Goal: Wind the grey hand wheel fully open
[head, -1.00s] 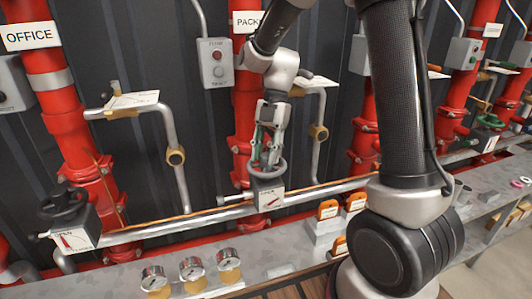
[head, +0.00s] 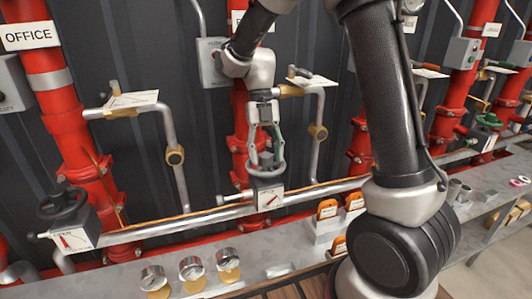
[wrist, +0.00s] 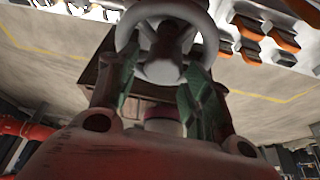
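The grey hand wheel (head: 267,171) sits on a white indicator box (head: 266,199) with a red pointer, at the middle red pipe. In the wrist view the wheel (wrist: 210,40) is at the top centre, with its hub and spokes showing. My gripper (head: 265,158) points down at the wheel from above. Its two green-padded fingers stand apart, one on each side of the hub, with their tips at the wheel. I cannot tell whether they touch the rim or spokes.
A black hand wheel (head: 62,203) on a similar box stands at the left pipe. Several gauges (head: 191,268) and orange-tagged blocks (head: 327,209) are on the front ledge. A horizontal grey pipe (head: 150,229) runs behind the ledge. Lever valves with paper tags (head: 133,100) flank the middle pipe.

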